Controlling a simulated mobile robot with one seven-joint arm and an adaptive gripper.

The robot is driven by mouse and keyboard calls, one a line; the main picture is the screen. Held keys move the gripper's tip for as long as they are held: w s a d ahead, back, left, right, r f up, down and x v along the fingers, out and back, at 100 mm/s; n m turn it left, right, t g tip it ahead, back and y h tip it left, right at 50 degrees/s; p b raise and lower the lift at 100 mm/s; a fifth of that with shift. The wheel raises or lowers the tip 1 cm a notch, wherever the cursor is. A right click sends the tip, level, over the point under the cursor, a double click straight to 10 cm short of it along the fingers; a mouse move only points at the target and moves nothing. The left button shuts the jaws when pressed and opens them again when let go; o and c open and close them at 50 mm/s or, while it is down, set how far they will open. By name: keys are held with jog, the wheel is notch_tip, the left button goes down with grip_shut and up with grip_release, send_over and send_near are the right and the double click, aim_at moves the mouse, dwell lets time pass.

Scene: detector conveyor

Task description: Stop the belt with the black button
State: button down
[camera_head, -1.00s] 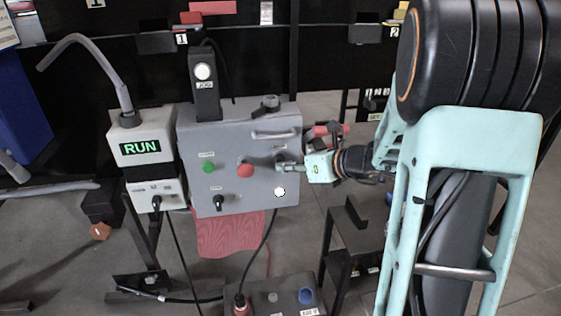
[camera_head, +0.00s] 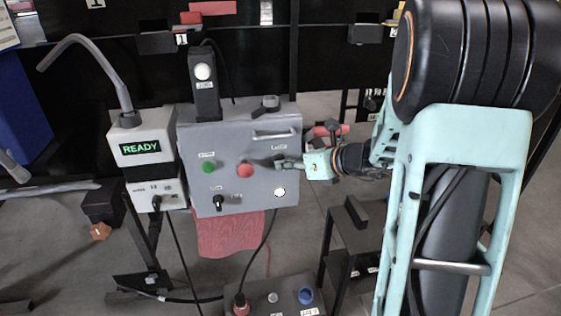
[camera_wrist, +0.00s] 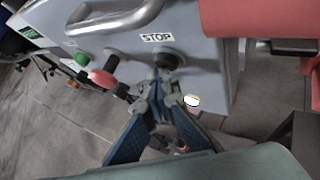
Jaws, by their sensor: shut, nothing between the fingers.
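The grey control box (camera_head: 240,130) stands in the middle of the head view. Its black button shows in the wrist view (camera_wrist: 168,58), just below a label reading STOP (camera_wrist: 157,37). My gripper (camera_wrist: 163,80) is shut and empty, its fingertips right at the black button. I cannot tell whether they touch it. In the head view my gripper (camera_head: 284,163) covers most of the button.
A green button (camera_head: 208,167), a red button (camera_head: 245,170), a black knob (camera_head: 219,202) and a white lamp (camera_head: 280,192) share the box's face. A handle (camera_head: 274,135) sits above. A dark stand (camera_head: 352,236) is at lower right.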

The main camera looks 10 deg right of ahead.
jog(key=shift+s, duration=0.95)
jog(key=shift+s, duration=2.5)
